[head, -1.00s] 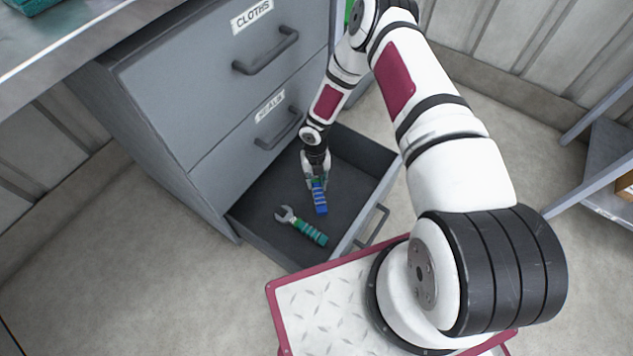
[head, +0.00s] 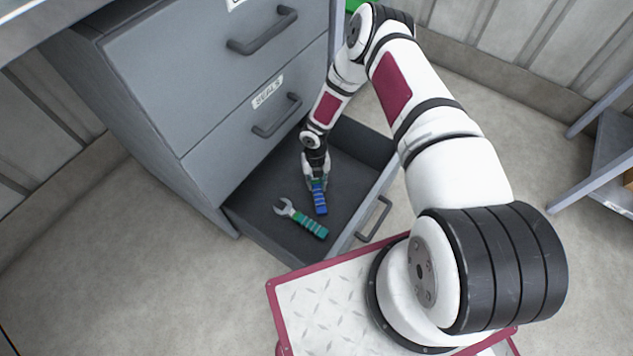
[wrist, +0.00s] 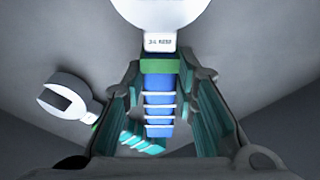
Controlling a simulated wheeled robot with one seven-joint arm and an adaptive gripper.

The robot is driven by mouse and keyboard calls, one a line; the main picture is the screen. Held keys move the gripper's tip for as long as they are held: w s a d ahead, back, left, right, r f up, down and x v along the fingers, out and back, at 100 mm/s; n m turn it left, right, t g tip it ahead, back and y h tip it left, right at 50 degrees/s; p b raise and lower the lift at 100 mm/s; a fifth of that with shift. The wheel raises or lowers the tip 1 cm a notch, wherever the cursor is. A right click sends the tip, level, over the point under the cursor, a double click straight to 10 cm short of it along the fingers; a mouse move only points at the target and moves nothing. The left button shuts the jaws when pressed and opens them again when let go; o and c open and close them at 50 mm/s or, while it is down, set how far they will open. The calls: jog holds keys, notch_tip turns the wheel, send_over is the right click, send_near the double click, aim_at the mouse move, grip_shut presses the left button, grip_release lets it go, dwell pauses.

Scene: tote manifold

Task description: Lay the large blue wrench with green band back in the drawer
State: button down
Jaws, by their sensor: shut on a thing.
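The large blue wrench with a green band (head: 319,200) is in my gripper (head: 317,181), inside the open bottom drawer (head: 352,180). In the wrist view the blue handle (wrist: 159,105) and green band lie between my gripper's two fingers (wrist: 160,110), with the pale wrench head at the top. My gripper is shut on it. I cannot tell whether the wrench touches the drawer floor. A second wrench with a teal-green handle (head: 309,225) lies on the drawer floor to the left and nearer; its open jaw also shows in the wrist view (wrist: 65,98).
The drawer's front panel and handle (head: 374,219) face my base. Shut drawers, one labelled SEALS (head: 267,92), rise above the open one. A shelf unit (head: 610,150) stands at the right. Bare drawer floor lies around both wrenches.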

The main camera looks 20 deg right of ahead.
aim_at(316, 182)
jog(key=shift+f, duration=0.6)
dwell(0.3)
jog(key=c, duration=1.2)
grip_release()
jog(key=r, duration=0.5)
jog(key=w+r, duration=0.1)
jog(key=r, duration=0.1)
jog(key=shift+r, duration=0.25)
jog(key=shift+s, duration=0.1)
